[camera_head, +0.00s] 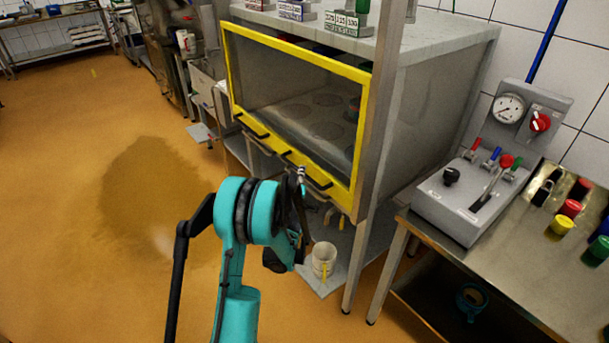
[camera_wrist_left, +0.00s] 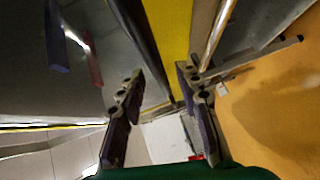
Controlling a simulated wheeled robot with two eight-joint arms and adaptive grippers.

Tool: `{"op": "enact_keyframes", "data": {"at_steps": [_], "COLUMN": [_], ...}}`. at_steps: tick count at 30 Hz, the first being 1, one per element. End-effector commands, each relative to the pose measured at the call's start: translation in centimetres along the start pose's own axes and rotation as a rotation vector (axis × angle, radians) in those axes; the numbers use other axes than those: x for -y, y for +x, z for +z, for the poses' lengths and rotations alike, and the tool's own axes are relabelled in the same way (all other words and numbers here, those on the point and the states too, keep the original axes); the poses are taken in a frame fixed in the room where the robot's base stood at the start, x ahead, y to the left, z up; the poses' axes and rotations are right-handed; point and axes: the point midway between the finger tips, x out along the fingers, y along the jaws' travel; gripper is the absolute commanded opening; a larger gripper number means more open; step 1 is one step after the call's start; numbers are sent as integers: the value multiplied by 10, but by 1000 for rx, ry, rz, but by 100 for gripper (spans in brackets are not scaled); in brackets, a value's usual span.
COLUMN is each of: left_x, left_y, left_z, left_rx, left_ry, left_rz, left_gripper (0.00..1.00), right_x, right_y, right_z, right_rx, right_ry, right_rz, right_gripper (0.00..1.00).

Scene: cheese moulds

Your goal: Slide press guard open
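The press guard (camera_head: 362,118), a yellow frame around a clear pane, covers the front of the steel press cabinet (camera_head: 437,90). My left gripper (camera_head: 299,182) is at the lower edge near the right handle. In the left wrist view my left gripper (camera_wrist_left: 160,72) has its fingers apart, with the yellow guard frame (camera_wrist_left: 171,28) beyond the gap. I cannot tell whether it touches the handle. My right gripper is not in view.
A control box (camera_head: 447,205) with gauge, levers and knobs stands on the right bench. A cabinet post (camera_head: 373,150) rises right of the guard. A white mug (camera_head: 323,260) stands on a low shelf below. Floor at left is clear, with a dark patch (camera_head: 150,200).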

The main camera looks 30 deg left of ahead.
Motion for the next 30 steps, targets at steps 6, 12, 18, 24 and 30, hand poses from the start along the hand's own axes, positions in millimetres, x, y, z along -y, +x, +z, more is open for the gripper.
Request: {"op": "enact_keyframes", "data": {"at_steps": [6, 12, 18, 24, 30], "left_x": [1, 0, 0, 0, -8], "left_y": [25, 28, 28, 28, 27], "left_z": [0, 0, 0, 0, -1], "left_rx": [0, 0, 0, 0, 0], "left_ry": [1, 1, 1, 1, 1], "left_rz": [0, -1, -1, -1, 0], "left_gripper": [34, 34, 13, 0, 0], "right_x": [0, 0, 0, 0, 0], "right_y": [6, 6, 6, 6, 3], "right_z": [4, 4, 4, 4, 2], "right_rx": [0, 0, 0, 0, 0], "right_ry": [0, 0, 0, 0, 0], "right_rz": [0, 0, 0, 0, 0], "right_gripper": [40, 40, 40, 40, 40]}}
